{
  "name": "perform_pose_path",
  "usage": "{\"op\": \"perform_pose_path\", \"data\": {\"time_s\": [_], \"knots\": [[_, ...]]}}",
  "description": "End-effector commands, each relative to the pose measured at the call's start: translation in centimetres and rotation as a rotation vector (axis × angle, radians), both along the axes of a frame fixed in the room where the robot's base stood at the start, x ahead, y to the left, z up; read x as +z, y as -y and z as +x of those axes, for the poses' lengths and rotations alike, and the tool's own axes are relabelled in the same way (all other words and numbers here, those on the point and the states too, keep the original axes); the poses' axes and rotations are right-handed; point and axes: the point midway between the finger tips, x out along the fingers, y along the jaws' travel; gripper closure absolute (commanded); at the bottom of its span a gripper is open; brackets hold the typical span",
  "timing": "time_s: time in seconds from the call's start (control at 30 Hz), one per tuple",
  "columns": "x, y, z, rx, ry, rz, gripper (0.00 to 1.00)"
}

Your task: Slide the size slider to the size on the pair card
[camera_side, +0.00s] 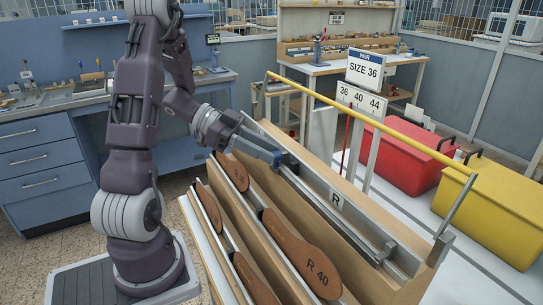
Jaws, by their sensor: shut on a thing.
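The pair card (364,70) reads "PAIR SIZE 36" and stands above the slanted rack. Below it is a white scale plate (361,100) marked 36, 40 and 44. A thin red pointer (346,145) hangs below the left part of this plate, near the 36. A grey metal rail (355,222) runs down the rack and carries a plate marked R (337,200). My gripper (277,156) is at the rail's upper left end, shut on a small dark piece there, which looks like the size slider (291,164). The jaws hide part of it.
Brown sole-shaped pieces (300,252) lie in the wooden rack (375,285), one marked R 40. A yellow bar (370,122) spans above the rack. A red box (405,155) and a yellow box (490,220) stand behind at right. A blue bench (45,165) is at left.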

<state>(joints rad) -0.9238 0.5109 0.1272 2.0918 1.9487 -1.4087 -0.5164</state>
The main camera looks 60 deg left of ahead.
Motion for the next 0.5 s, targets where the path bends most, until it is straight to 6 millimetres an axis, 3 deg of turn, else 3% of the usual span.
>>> {"op": "perform_pose_path", "data": {"time_s": [0.13,0.43,0.47,0.5], "knots": [[0.0,-1.7,0.0,0.001,0.002,-0.001,1.00],[0.1,-2.2,0.0,0.007,0.002,0.004,1.00],[0.1,-2.2,0.0,0.008,0.003,0.004,0.68],[0.1,-2.2,0.0,0.008,0.002,0.005,0.60]]}}
